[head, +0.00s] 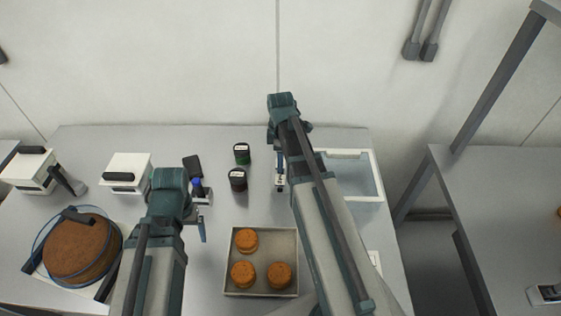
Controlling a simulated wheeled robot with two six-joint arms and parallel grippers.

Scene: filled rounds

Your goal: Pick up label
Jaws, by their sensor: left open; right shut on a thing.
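My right gripper (280,183) points down over the table, right of the two dark jars. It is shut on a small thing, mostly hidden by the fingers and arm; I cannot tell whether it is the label. My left gripper (203,222) is open, low over the table left of the tray. A small blue-topped thing (197,187) shows beside it, partly hidden by my arm. A small white flat piece (374,260) lies near the table's right edge, partly hidden by my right arm; it may be a label.
A square tray (262,293) holds three orange-brown rounds (247,240). A brown round cake-like disc (80,250) and white boxes (129,172) fill the left.

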